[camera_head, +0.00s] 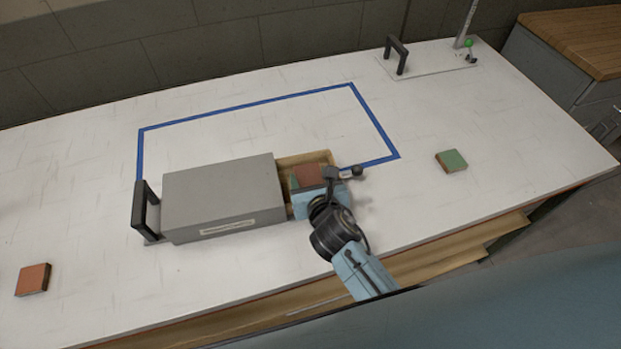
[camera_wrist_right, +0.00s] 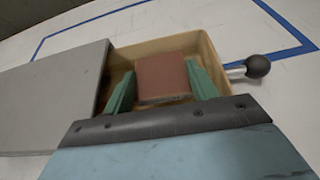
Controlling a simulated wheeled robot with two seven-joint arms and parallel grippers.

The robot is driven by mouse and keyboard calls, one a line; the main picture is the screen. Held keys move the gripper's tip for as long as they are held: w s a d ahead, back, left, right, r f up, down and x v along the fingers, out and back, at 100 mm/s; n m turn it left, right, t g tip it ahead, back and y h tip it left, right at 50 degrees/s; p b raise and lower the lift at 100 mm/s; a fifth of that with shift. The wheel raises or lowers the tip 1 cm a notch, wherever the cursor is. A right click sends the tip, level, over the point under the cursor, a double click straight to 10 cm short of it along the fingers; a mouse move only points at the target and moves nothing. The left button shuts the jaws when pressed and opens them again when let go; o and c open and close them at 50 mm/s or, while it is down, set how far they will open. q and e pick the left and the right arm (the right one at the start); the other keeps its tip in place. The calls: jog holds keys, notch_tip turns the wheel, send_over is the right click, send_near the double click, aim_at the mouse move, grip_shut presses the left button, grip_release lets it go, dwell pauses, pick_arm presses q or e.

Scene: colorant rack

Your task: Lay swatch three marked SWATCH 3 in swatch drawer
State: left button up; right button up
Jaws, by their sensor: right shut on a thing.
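The swatch drawer (camera_head: 303,158) is pulled out from the right side of a grey cabinet (camera_head: 221,195); it also shows in the right wrist view (camera_wrist_right: 205,47) as a tan open box. A reddish-brown square swatch (camera_head: 312,174) is inside the drawer's outline, and it shows in the right wrist view (camera_wrist_right: 163,78). My right gripper (camera_wrist_right: 162,86) is shut on this swatch, with a green finger on each side. I cannot tell whether the swatch touches the drawer floor. No marking on it is readable. My left gripper is out of view.
The drawer's black knob (camera_wrist_right: 258,66) sticks out at the right. A green swatch (camera_head: 452,160) lies at the right, and an orange-red block (camera_head: 33,279) at the front left. A black handle (camera_head: 396,55) stands at the back. The table inside the blue outline is clear behind the cabinet.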

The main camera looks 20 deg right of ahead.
jog(key=shift+f, duration=0.15)
jog(key=shift+f+b, duration=0.3)
jog(key=shift+f, duration=0.15)
jog(key=o, duration=0.9)
jog(key=shift+o, duration=0.2)
jog(key=shift+r, duration=0.3)
jog(key=p+v, duration=0.1)
jog(key=v, duration=1.1)
jog(key=shift+r+p, duration=0.35)
jog(key=shift+r, duration=0.05)
